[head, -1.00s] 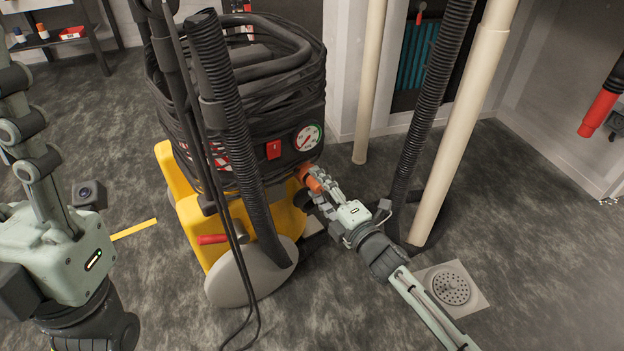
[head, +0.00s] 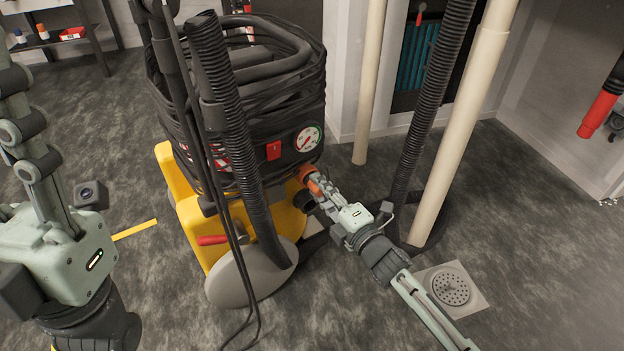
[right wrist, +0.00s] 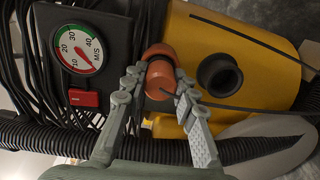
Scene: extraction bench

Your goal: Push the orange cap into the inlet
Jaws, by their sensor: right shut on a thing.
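The orange cap (head: 306,173) is at the front of the yellow vacuum, below the gauge. In the right wrist view it (right wrist: 159,78) shows a rounded far end and a cylinder between my fingers. My right gripper (head: 317,185) is shut on it, one finger on each side. A round black opening, which looks like the inlet (right wrist: 219,75), sits on the yellow body right of the cap. It also shows below the cap in the head view (head: 303,202). The cap appears beside this opening. My left gripper (head: 22,120) is at the left edge, away from the vacuum; its jaw state is unclear.
The vacuum (head: 190,235) carries coiled black hose and a dial gauge (head: 308,138). A ribbed hose (head: 428,110) and a cream pipe (head: 460,130) stand right of my right arm. A floor drain (head: 450,288) lies at lower right. Open floor is at left.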

